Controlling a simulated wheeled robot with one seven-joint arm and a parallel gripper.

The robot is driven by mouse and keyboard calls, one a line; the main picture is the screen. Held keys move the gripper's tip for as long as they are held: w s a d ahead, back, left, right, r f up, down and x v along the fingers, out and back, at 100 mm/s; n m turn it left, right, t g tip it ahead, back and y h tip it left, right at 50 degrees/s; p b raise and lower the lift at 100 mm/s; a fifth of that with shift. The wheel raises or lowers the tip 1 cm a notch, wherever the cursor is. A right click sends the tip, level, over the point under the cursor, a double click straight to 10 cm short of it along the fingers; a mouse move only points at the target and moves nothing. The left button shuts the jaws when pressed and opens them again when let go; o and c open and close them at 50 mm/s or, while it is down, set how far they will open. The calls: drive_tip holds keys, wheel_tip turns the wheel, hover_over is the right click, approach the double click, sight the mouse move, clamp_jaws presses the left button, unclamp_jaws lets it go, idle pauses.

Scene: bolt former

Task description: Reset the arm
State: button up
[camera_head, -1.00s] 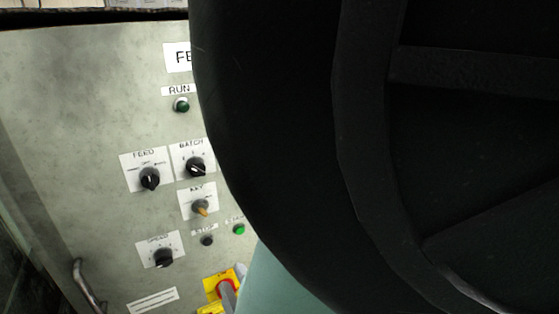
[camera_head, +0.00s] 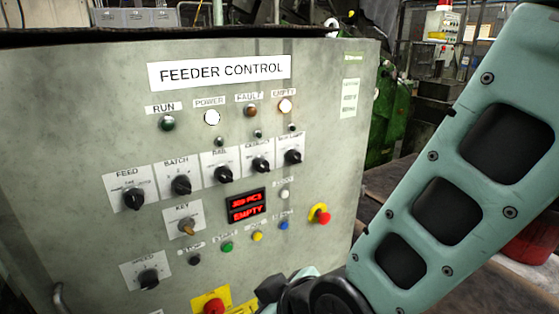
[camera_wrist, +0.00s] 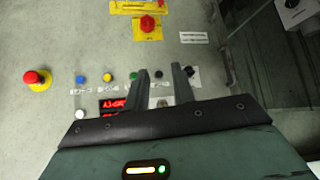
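My gripper (camera_wrist: 160,70) shows in the wrist view with its two dark fingers apart and nothing held between them. Behind the fingers is the panel of the feeder control cabinet, seen upside down. In the head view, my teal arm link (camera_head: 455,170) crosses the right side, and a dark joint of mine shows at the bottom middle. The gripper fingers cannot be made out in the head view. The feeder control cabinet (camera_head: 80,120) fills the left and middle. I cannot tell whether the fingers touch the panel.
The cabinet carries knobs, buttons, lamps and a red display (camera_head: 247,207) reading EMPTY. The power lamp (camera_head: 212,117) and empty lamp (camera_head: 285,106) glow. A red emergency stop (camera_head: 320,214) sticks out at the right. A red-yellow switch (camera_head: 213,303) is at the bottom. Green machinery (camera_head: 390,125) stands behind.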

drive_tip(key=s+d+r+m+g+h, duration=0.1)
drive_tip(key=s+d+r+g+h, duration=0.1)
drive_tip(key=d, duration=0.6)
drive_tip(key=s+d+r+m+g+h, duration=0.1)
drive_tip(key=s+d+r+g+h, duration=0.1)
drive_tip(key=s+d, duration=0.3)
drive_tip(key=d+g+h, duration=0.1)
drive_tip(key=d, duration=0.3)
drive_tip(key=shift+s+r+m+g+h, duration=0.3)
idle(0.7)
